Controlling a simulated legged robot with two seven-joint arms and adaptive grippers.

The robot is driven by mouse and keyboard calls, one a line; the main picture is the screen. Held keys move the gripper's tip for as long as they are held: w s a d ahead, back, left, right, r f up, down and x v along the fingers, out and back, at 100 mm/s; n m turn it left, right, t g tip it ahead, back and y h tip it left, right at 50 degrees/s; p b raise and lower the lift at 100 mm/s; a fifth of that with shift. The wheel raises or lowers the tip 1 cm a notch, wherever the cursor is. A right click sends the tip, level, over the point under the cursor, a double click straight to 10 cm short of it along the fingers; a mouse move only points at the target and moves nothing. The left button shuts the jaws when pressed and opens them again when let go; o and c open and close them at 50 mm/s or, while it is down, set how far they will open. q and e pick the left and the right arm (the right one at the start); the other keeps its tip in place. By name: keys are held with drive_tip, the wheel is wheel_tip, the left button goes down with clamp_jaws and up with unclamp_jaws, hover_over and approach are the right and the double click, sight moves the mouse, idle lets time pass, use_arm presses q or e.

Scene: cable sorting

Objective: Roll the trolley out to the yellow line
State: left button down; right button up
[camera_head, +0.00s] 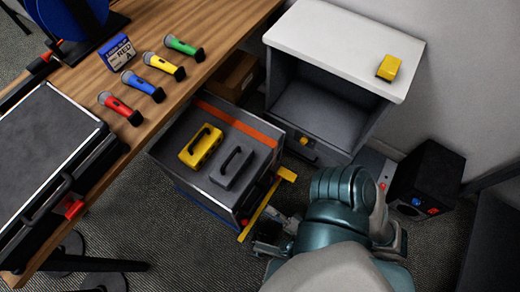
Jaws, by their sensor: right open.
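The trolley (178,150) is a grey box with an orange stripe across its top, standing on the floor beside the wooden desk. My right gripper (264,236) is open, low by the trolley's front right corner. Whether it touches the trolley cannot be told. My left gripper is out of view.
The wooden desk (165,30) holds several coloured microphones and a dark case (45,140). A white-topped cabinet (330,40) with a yellow item (388,67) stands behind. A black box (428,175) stands at right. Carpet (150,235) is free in front of the trolley.

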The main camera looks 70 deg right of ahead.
drive_tip(key=v, duration=0.5)
drive_tip(key=shift+s+f, duration=0.1)
idle(0.3)
